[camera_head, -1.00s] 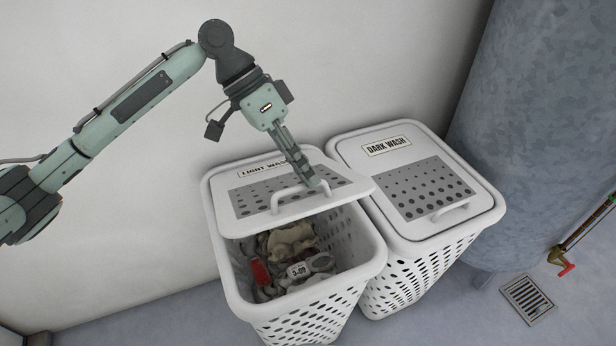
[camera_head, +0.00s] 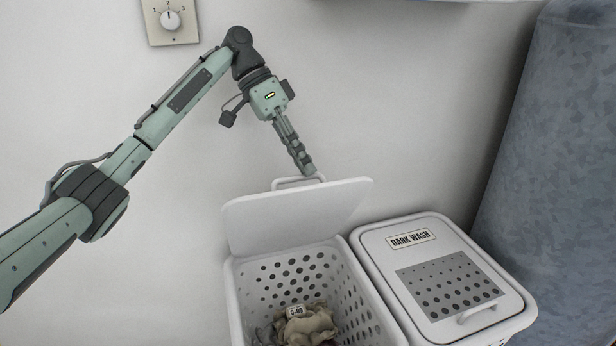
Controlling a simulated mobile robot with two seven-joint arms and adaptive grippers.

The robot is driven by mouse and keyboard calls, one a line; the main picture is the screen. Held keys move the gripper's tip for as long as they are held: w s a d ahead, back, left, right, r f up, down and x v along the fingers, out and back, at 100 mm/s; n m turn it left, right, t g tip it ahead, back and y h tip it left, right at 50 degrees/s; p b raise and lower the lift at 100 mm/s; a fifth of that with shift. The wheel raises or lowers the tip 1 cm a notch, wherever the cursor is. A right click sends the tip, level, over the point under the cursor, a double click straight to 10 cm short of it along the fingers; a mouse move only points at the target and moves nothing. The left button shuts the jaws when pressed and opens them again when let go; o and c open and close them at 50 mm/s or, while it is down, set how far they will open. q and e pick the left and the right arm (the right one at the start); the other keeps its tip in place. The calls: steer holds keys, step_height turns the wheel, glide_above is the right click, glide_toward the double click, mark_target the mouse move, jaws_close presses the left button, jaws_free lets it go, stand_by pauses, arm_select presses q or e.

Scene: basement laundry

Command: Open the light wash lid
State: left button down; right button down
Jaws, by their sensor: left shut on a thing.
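The light wash lid (camera_head: 290,217) is raised steeply at the back of its white perforated basket (camera_head: 240,297). Its inner side faces me, and its label is hidden. My left gripper (camera_head: 309,171) is shut on the lid handle (camera_head: 290,183) at the lid's upper edge. Clothes (camera_head: 306,326) with a small tag lie inside the open basket. My right gripper is not in view.
The dark wash basket with its shut lid (camera_head: 440,262) stands right beside the light wash basket. A large grey metal tank (camera_head: 560,150) stands at the right. A dial (camera_head: 170,20) is on the pale wall behind, at upper left.

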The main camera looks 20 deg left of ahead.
arm_select(q)
steer(key=shift+w+a+f, duration=0.4)
steer(key=shift+a+f, duration=0.05)
steer(key=shift+f, duration=0.25)
steer(key=c, duration=1.6)
jaws_free()
steer(key=shift+w+f, duration=0.2)
steer(key=shift+f, duration=0.05)
steer(key=shift+r, duration=0.2)
step_height(320, 180, up, 10)
steer(key=shift+r, duration=0.25)
steer(key=shift+s+d, duration=0.1)
steer(key=shift+s, duration=0.05)
